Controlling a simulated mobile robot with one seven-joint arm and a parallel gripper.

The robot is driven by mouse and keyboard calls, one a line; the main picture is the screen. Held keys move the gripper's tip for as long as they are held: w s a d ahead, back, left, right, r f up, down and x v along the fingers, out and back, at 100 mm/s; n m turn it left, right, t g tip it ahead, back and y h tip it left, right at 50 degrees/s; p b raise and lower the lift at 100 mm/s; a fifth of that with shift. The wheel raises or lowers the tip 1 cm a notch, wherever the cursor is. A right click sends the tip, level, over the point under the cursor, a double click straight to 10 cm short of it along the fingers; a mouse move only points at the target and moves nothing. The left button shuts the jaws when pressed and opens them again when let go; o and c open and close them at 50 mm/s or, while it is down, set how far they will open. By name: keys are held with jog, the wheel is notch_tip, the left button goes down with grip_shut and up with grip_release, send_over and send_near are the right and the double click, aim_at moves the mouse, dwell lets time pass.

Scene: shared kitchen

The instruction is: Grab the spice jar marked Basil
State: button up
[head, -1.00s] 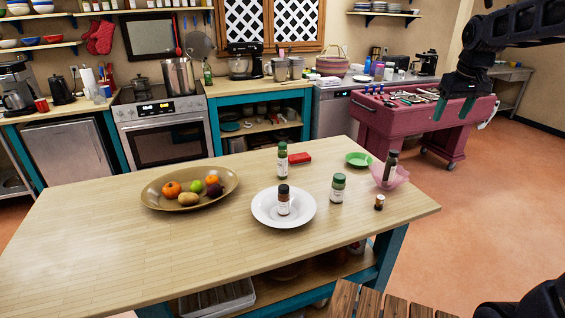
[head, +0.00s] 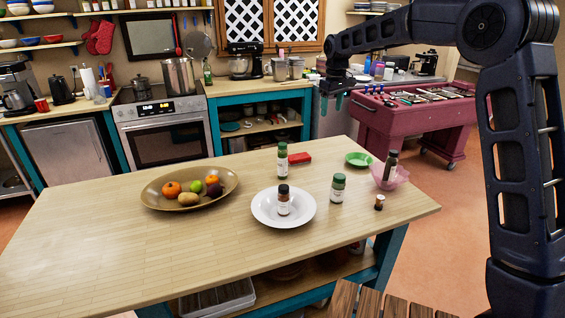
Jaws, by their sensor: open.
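Several spice jars stand on the wooden table, and their labels are too small to read. A green-capped jar (head: 282,161) stands upright near the table's back edge. A dark-capped jar (head: 283,200) stands on a white plate (head: 262,219). Another green-capped jar (head: 338,188) stands right of the plate. A dark-capped jar (head: 392,162) leans in a pink bowl (head: 385,182). A small brown jar (head: 379,202) with a dark cap stands near the right end. I cannot tell which is Basil. My gripper (head: 338,102) is open and empty, pointing down, high above and behind the table's right part.
A fruit bowl (head: 212,201) stands on the table's left half. A red block (head: 300,158) and a green dish (head: 358,159) lie near the back edge. The table (head: 110,240) is bare at front left. A pink foosball table (head: 410,118) stands behind at right.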

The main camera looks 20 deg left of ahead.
aim_at(283, 152)
jog(key=s+a+f+n, duration=0.1)
jog(key=a+f, duration=0.2)
jog(key=a, duration=0.3)
jog(key=s+a+f+n, duration=0.1)
jog(key=a+f, duration=0.3)
jog(key=a, duration=0.2)
jog(key=s+a+f+n, duration=0.1)
jog(key=s+a+f, duration=0.1)
jog(key=a, duration=0.4)
jog(key=shift+s+a+f+g+h, duration=0.1)
jog(key=shift+a+f+g+h, duration=0.1)
jog(key=shift+f, duration=0.2)
jog(key=shift+a+f+g+h, duration=0.1)
jog(key=shift+a+f+g, duration=0.1)
jog(key=shift+f, duration=0.2)
notch_tip(283, 152, down, 5)
jog(key=shift+d+f, duration=0.1)
jog(key=shift+f, duration=0.1)
jog(key=shift+d+f, duration=0.2)
jog(key=shift+f, duration=1.15)
jog(key=shift+d+f, duration=0.2)
jog(key=shift+f, duration=1.1)
jog(key=shift+w, duration=0.2)
jog(key=c, duration=1.2)
